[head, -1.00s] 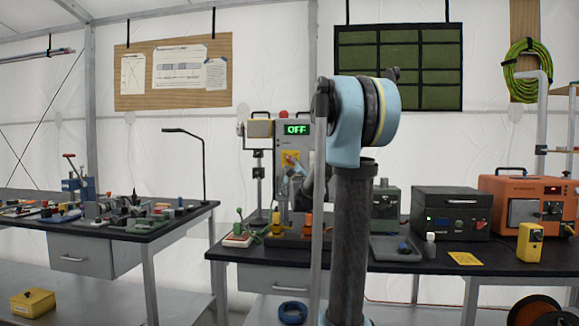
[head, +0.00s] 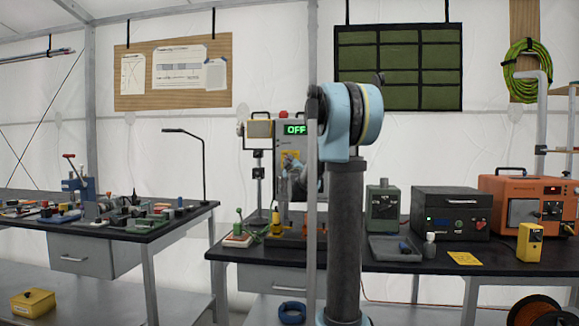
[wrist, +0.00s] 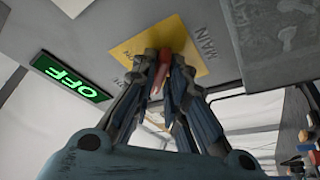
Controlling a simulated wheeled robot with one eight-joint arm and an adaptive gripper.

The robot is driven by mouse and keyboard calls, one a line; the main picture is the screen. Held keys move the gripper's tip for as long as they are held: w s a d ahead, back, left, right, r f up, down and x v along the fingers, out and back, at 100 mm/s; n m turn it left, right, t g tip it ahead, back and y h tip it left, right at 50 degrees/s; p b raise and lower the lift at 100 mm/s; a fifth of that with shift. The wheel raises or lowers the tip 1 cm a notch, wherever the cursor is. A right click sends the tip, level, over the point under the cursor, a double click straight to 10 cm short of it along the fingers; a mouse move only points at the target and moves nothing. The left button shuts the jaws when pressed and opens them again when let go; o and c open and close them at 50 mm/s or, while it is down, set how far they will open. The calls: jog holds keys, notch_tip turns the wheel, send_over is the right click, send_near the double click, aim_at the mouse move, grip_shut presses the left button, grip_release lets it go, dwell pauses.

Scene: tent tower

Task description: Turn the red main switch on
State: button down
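The red main switch (wrist: 162,78) is a red handle on a yellow plate (wrist: 128,48) on a grey cabinet face, labelled MAIN. In the wrist view my gripper (wrist: 166,66) has its fingertips drawn in on both sides of the red handle, with no clear gap, so it looks shut on it. The fingertips hide part of the handle and plate. A display (wrist: 70,77) beside the plate glows green and reads OFF. In the head view the display (head: 295,129) also reads OFF, and my arm hides much of the cabinet (head: 310,152).
The cabinet stands on a black-topped bench (head: 400,264). To its right are a green device (head: 383,208), a black box (head: 450,212) and an orange unit (head: 520,200). A lamp (head: 190,133) and a cluttered table are at left.

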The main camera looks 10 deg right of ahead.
jog(key=shift+a, duration=0.2)
jog(key=shift+d, duration=0.1)
jog(key=m+g+h, duration=0.1)
jog(key=m+h, duration=0.2)
jog(key=m, duration=0.5)
jog(key=a+m+g+h, duration=0.1)
jog(key=m+h, duration=0.3)
jog(key=m, duration=0.5)
jog(key=m+g+h, duration=0.1)
jog(key=m+h, duration=0.3)
jog(key=m, duration=0.4)
jog(key=shift+w+a+g, duration=0.15)
jog(key=shift+w+g, duration=0.15)
jog(key=shift+m, duration=0.4)
